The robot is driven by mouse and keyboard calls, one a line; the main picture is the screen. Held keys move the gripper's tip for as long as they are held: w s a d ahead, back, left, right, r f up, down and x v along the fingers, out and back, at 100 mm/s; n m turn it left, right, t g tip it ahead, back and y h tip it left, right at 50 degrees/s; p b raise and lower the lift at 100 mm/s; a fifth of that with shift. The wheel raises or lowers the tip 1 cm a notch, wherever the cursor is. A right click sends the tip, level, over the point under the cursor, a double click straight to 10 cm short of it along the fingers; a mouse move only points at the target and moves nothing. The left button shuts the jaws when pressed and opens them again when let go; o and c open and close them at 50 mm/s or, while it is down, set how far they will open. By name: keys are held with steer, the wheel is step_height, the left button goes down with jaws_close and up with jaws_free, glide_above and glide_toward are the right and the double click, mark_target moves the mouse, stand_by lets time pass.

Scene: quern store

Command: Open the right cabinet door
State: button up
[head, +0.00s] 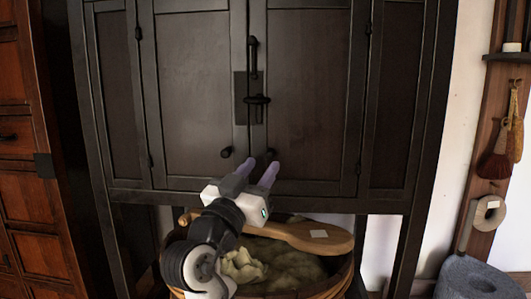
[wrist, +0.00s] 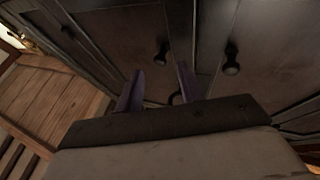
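The dark wooden cabinet stands ahead with its left door (head: 190,85) and right door (head: 305,85) both shut. The fingertips are just below the knobs in the head view; I see no contact with either knob.
A dark latch (head: 257,99) sits at the door seam. A brown chest (head: 25,180) stands left. A grey stone (head: 475,280) and a hanging brush (head: 495,155) are right.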

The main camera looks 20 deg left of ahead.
mark_target(269, 156)
steer(key=shift+p+x, duration=0.3)
steer(key=shift+x, duration=1.3)
jaws_close()
